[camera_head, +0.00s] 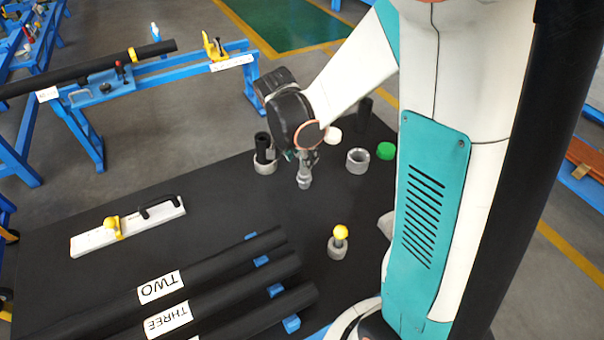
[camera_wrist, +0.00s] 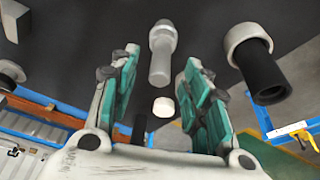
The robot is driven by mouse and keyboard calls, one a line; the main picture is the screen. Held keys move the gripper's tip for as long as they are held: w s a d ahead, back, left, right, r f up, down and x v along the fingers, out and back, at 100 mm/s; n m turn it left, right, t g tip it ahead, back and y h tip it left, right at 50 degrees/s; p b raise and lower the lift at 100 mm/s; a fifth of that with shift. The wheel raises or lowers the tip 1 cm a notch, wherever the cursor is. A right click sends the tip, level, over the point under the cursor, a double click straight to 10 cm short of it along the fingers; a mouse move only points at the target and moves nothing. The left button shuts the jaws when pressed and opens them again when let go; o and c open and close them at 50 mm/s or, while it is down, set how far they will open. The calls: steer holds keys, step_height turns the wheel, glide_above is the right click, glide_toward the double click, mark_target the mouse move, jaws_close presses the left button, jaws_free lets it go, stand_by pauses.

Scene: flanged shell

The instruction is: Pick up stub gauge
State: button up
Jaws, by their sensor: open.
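A grey stepped metal piece, which I take as the stub gauge (camera_head: 304,180), stands upright on the black tabletop. In the wrist view the stub gauge (camera_wrist: 161,55) shows a wide collar at its lower end and a narrower plain shaft pointing up. My gripper (camera_head: 305,157) is at its upper part, coming from above. In the wrist view my gripper (camera_wrist: 160,62) is open, its teal-padded fingers on either side of the shaft with gaps on both sides. I cannot tell how deep the shaft is between the fingers.
A grey ring holding a black cylinder (camera_head: 264,150) stands close left. A yellow-topped piece (camera_head: 339,240) stands nearer. Black bars (camera_head: 240,290) lie at front left.

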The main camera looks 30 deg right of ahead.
mark_target(304, 172)
steer(key=shift+b+x, duration=1.3)
steer(key=shift+x, duration=1.7)
steer(key=shift+w+r, duration=0.1)
steer(key=shift+w, duration=0.05)
steer(key=shift+c, duration=0.3)
jaws_close()
